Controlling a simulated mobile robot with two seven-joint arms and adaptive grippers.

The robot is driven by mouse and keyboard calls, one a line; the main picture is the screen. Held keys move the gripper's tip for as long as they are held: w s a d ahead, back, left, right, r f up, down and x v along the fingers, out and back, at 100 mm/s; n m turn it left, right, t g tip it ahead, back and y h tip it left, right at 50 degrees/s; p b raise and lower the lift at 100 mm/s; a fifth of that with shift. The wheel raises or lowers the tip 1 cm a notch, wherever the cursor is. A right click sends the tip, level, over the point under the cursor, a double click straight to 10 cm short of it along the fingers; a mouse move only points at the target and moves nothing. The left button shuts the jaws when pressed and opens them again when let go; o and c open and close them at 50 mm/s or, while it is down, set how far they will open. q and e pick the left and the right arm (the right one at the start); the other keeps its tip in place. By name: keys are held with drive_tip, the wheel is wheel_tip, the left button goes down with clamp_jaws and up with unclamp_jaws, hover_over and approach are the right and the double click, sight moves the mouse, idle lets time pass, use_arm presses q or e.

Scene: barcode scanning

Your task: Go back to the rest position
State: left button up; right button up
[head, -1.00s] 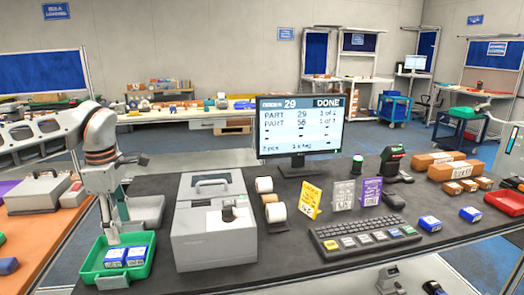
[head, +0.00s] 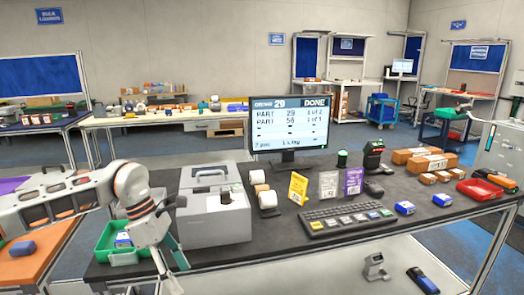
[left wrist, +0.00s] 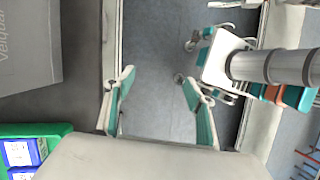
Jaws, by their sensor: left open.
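My left gripper (head: 172,272) hangs in front of the table's front edge, at the lower left of the head view. In the left wrist view its two teal-padded fingers (left wrist: 158,76) are spread apart, with only grey floor between them. The green tray (head: 122,258) stands behind the gripper on the table's left end. The arm partly hides it. Blue-and-white boxes (head: 123,240) lie in it; they also show in the left wrist view (left wrist: 18,153). My right gripper is not in view.
A grey box-shaped machine (head: 213,222) stands just right of the tray. The black table (head: 275,237) also carries a monitor (head: 290,122), a keyboard (head: 346,220), small blue boxes (head: 405,208) and brown cartons. Open floor lies below the gripper.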

use_arm(q)
drive_tip(key=s+d+f+g+h, duration=0.1)
drive_tip(key=s+d+f+h, duration=0.1)
drive_tip(key=d, duration=0.3)
drive_tip(key=s+d+f+h, duration=0.1)
drive_tip(key=s+d, duration=0.2)
drive_tip(key=d, duration=0.3)
drive_tip(key=s+d+r+n+t+h, duration=0.2)
drive_tip(key=s+d+r+n+h, duration=0.1)
drive_tip(key=d+n+h, duration=0.4)
drive_tip(key=s+d+r+n+t+h, duration=0.1)
drive_tip(key=s+d+r+n+h, duration=0.1)
drive_tip(key=d+n+h, duration=0.5)
drive_tip(key=w+a+f+n+t+y, duration=0.4)
drive_tip(key=a+f+n+t+y, duration=0.6)
drive_tip(key=n+t, duration=0.85)
drive_tip(key=s+a+f+n+g+y, duration=0.4)
drive_tip(key=s+a+f+n, duration=0.3)
drive_tip(key=f, duration=0.4)
drive_tip(key=s+a+f+n+g+y, duration=0.4)
drive_tip(key=s+a+f+n, duration=0.4)
drive_tip(key=f, duration=0.3)
drive_tip(key=shift+s+f+n+y, duration=0.25)
drive_tip(key=shift+n+y, duration=0.1)
drive_tip(key=shift+y, duration=0.05)
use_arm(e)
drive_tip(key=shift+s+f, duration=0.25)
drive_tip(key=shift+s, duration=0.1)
